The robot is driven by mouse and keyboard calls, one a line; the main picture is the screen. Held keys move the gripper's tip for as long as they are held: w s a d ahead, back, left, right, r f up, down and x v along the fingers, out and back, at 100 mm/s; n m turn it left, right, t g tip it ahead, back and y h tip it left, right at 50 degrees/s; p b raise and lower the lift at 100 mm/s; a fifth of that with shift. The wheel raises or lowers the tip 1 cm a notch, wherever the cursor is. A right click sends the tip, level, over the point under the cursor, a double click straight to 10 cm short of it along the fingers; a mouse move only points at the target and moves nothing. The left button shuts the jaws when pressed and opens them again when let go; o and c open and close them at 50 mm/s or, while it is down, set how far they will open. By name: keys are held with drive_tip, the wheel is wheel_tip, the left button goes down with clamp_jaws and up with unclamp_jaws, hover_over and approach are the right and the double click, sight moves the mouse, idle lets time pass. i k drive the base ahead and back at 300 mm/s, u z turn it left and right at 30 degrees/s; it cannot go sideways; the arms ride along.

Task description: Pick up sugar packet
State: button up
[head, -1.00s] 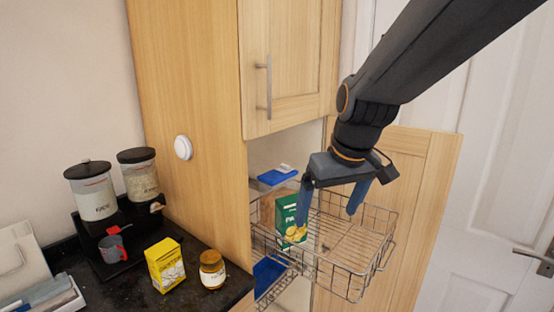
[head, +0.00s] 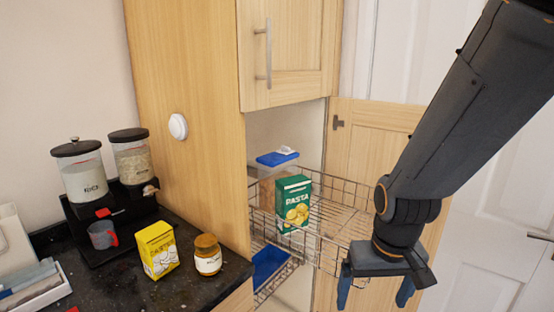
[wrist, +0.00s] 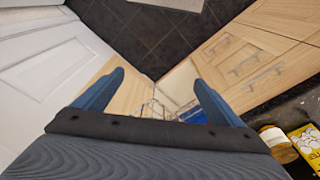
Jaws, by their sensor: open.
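No packet in view has a label that I can read as sugar. A yellow packet (head: 157,250) stands upright on the dark counter; it also shows at the right edge of the wrist view (wrist: 306,142). A brownish packet (head: 268,190) stands in the wire basket, partly hidden behind a green pasta box (head: 293,205); its label is not visible. My gripper (head: 374,295) is open, pointing down at the right front of the basket, with nothing between its fingers. Its blue fingers also show in the wrist view (wrist: 159,80).
The pull-out wire basket (head: 335,215) extends from the wooden cabinet (head: 195,120). A jar (head: 207,255) stands beside the yellow packet on the counter (head: 110,288). Dispensers (head: 78,172) and a grey cup (head: 103,235) are farther left.

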sight(157, 245)
drive_tip(key=z, duration=0.35)
drive_tip(key=k, duration=0.6)
drive_tip(key=u, duration=1.45)
drive_tip(key=i, duration=0.45)
drive_tip(key=u, duration=0.05)
